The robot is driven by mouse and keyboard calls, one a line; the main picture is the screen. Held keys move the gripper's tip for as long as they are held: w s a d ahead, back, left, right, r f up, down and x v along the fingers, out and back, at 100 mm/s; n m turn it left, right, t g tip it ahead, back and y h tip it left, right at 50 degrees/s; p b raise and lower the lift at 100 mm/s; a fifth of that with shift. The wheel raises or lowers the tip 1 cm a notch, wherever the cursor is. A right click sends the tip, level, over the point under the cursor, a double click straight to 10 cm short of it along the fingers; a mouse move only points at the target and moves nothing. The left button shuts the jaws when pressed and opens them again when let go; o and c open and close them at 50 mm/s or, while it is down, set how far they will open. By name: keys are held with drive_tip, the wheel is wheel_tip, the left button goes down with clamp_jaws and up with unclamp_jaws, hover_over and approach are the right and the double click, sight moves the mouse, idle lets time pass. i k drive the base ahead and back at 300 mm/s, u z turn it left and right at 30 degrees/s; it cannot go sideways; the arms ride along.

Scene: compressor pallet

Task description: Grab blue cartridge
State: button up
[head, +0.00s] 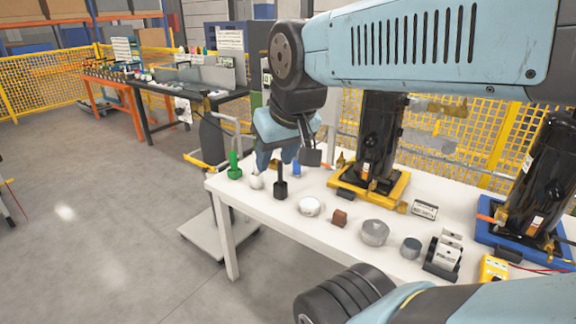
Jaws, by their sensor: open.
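A small blue cartridge (296,169) stands near the far left end of the white table (245,210). It is partly hidden by my gripper. My gripper (287,160) points down over this end of the table, with its jaws apart. The cartridge shows just below and between the dark right finger and the light blue left side. I cannot tell whether the fingers are around it or in front of it. I see nothing held.
A green item (234,166), a white round item (256,181) and a black cylinder (281,184) stand close by. A yellow-based black compressor (378,150) stands to the right. A white disc (309,206), brown block (339,218) and metal parts line the front.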

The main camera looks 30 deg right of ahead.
sight(296, 167)
drive_tip(key=i, duration=0.9)
drive_tip(key=u, duration=0.05)
